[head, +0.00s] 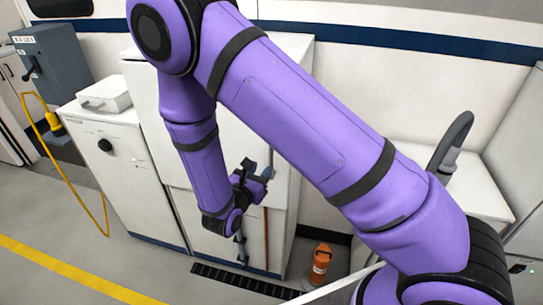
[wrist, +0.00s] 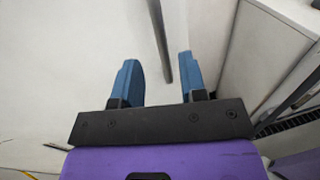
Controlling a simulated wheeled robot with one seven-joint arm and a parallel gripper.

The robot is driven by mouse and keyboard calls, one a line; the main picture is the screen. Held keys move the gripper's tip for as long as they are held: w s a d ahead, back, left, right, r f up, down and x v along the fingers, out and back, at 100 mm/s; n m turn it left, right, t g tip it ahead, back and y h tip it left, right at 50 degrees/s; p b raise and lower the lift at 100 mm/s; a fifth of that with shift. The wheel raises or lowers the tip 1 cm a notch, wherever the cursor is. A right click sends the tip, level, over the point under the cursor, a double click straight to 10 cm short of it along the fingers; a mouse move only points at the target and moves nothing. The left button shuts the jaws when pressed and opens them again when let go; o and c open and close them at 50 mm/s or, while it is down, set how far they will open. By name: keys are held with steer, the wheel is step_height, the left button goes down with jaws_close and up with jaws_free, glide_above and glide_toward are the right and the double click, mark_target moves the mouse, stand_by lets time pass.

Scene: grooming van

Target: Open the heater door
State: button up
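A tall white cabinet (head: 290,70) stands behind my arm, with seams between its panels. I cannot tell for sure which panel is the heater door; none in view stands visibly open. My gripper (head: 257,175) is in front of this cabinet's lower right part. In the wrist view its two blue fingers (wrist: 158,80) are apart with nothing held. A grey vertical bar (wrist: 161,40), like a handle, runs down the white surface and ends between the fingers in the picture. I cannot tell whether they touch it. My arm hides much of the cabinet front.
A lower white cabinet (head: 125,150) with a black knob stands at left, a white box (head: 105,94) on top. A grey box (head: 50,58) and yellow hose (head: 60,175) are farther left. An orange canister (head: 320,263) stands on the floor at right. The front-left floor is clear.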

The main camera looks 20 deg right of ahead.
mark_target(270, 158)
steer(key=x, duration=0.7)
steer(key=shift+w+d, duration=0.1)
steer(key=shift+d, duration=0.1)
jaws_close()
